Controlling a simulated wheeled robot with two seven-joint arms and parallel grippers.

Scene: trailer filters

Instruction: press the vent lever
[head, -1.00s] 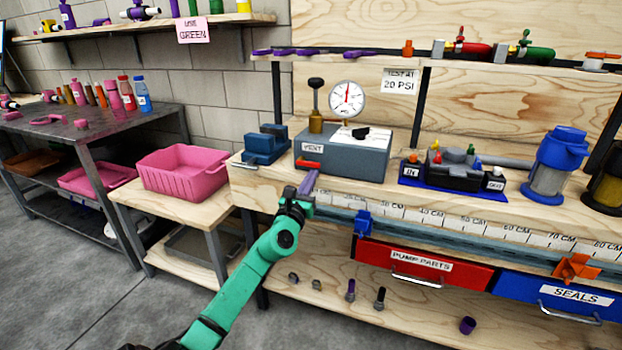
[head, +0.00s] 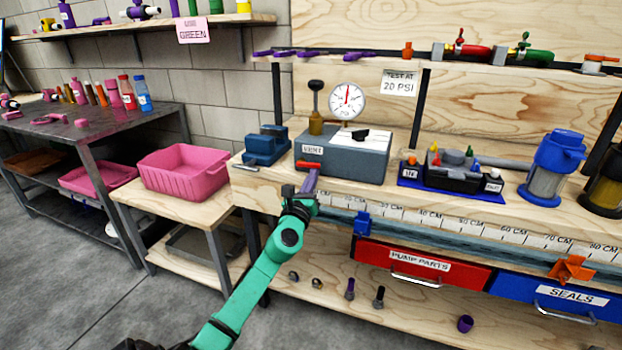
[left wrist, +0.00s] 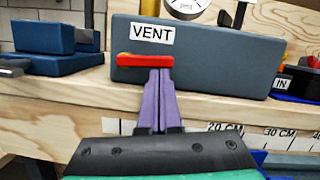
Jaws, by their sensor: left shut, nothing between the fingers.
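The vent lever (head: 310,165) is a small red bar on the front of the grey gauge box, below its VENT label; it also shows in the left wrist view (left wrist: 140,60). My left gripper (head: 311,176) has purple fingers, shut and empty. In the left wrist view its fingertips (left wrist: 158,72) are right at the lever's right half, just below it; whether they touch cannot be told. The grey box (head: 342,160) stands on the wooden bench and carries a round white gauge (head: 347,100) with a red needle. My right gripper is not in view.
A blue block (head: 266,146) sits left of the box. A pump assembly on a blue mat (head: 450,190) and a blue filter housing (head: 553,165) stand to the right. A pink bin (head: 184,173) is on the lower left table. A ruler strip runs along the bench front.

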